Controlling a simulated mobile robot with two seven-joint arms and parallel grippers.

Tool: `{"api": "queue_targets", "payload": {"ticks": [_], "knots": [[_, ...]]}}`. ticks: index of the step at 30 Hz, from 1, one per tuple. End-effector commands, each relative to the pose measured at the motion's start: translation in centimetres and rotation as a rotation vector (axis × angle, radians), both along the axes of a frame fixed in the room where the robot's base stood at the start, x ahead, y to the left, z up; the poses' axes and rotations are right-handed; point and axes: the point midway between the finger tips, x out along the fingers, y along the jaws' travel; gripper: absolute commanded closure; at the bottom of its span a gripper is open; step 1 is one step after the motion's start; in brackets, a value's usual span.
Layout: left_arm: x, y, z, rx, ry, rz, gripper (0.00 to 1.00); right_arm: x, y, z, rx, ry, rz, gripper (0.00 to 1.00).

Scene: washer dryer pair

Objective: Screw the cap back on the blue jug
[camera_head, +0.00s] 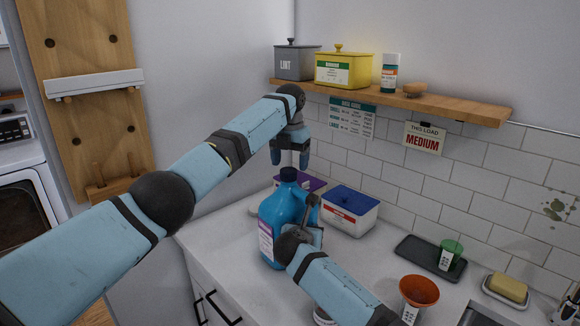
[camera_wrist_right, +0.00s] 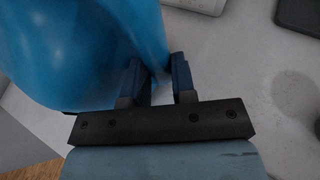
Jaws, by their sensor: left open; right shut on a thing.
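The blue jug (camera_head: 272,222) stands upright on the white counter, with a white and purple label on its left side. A dark blue cap (camera_head: 288,173) sits at the top of its neck; I cannot tell whether it is threaded. My left gripper (camera_head: 290,158) points down just above the cap, its fingers apart. My right gripper (camera_head: 311,212) is at the jug's right side, shut on its handle, which it partly hides. In the right wrist view the jug (camera_wrist_right: 75,45) fills the upper left, and the right fingers (camera_wrist_right: 158,80) close around its blue handle.
A blue-lidded white tub (camera_head: 348,212) and a purple box (camera_head: 312,184) stand behind the jug. To the right are a dark tray (camera_head: 418,256), a green cup (camera_head: 451,253), an orange funnel (camera_head: 419,290) and a soap dish (camera_head: 505,290). A wooden shelf (camera_head: 450,103) overhangs the back.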

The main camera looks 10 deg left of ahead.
Motion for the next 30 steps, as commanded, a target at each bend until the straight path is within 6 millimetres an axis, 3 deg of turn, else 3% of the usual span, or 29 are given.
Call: {"api": "queue_targets", "payload": {"ticks": [6,18,23,30], "knots": [[0.0,0.0,2.5,0.0,0.0,0.001,0.27,0.0,-0.1,-0.2,-0.003,0.002,-0.001,1.0],[0.0,0.0,2.6,0.0,0.0,0.05,0.31,0.0,-0.1,-0.2,-0.003,0.002,-0.001,1.0],[0.0,0.0,2.7,0.0,0.0,0.266,0.31,0.0,-0.1,-0.2,-0.004,0.002,-0.002,1.0],[-0.1,0.1,3.0,-0.004,0.0,0.784,0.31,0.0,-0.1,-0.2,-0.004,0.002,-0.002,1.0]]}}
